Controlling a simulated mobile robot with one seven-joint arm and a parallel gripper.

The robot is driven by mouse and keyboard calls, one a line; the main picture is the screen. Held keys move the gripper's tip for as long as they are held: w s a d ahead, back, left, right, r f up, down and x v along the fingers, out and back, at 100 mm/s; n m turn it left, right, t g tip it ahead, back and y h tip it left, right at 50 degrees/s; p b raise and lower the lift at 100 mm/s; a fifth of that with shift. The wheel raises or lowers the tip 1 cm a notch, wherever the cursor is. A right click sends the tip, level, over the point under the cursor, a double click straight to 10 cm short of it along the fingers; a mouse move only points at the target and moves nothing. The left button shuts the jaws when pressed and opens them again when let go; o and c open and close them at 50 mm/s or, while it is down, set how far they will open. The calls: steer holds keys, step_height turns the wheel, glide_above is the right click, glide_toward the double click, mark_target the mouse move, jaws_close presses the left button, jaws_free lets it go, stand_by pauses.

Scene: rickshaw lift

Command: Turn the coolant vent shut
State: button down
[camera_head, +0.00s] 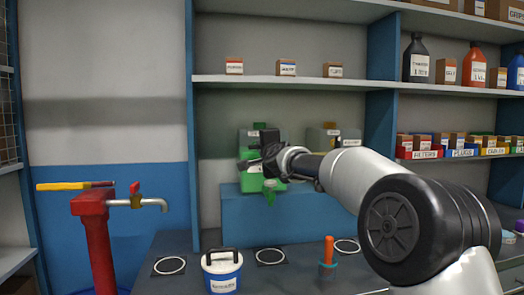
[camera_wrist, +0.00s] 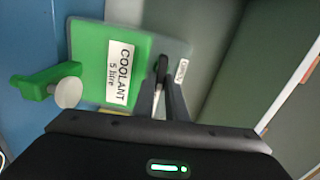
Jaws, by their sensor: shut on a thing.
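The green coolant container (camera_head: 246,150) stands on a blue raised block at the back of the bench. In the wrist view its white label (camera_wrist: 119,72) reads "COOLANT 5 litre". A green tap (camera_wrist: 45,82) with a pale round end sticks out at the left there, and it hangs at the front in the head view (camera_head: 269,195). My gripper (camera_wrist: 164,92) is at the container's top, shut on a small dark piece (camera_wrist: 162,68), apparently the vent. The fingers hide much of it. A small white tag beside it is too blurred to read surely.
A second, greyish container (camera_head: 318,139) stands right of my gripper. A shelf (camera_head: 300,82) with small boxes runs above. On the bench are a white-and-blue tub (camera_head: 222,273), an orange-handled tool (camera_head: 328,252) and ringed mats. A red post (camera_head: 97,245) with a tap stands left.

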steer(key=shift+f+m, duration=0.1)
steer(key=shift+m, duration=0.5)
steer(key=c, duration=1.8)
jaws_free()
steer(key=v, duration=1.7)
steer(key=shift+s, duration=0.25)
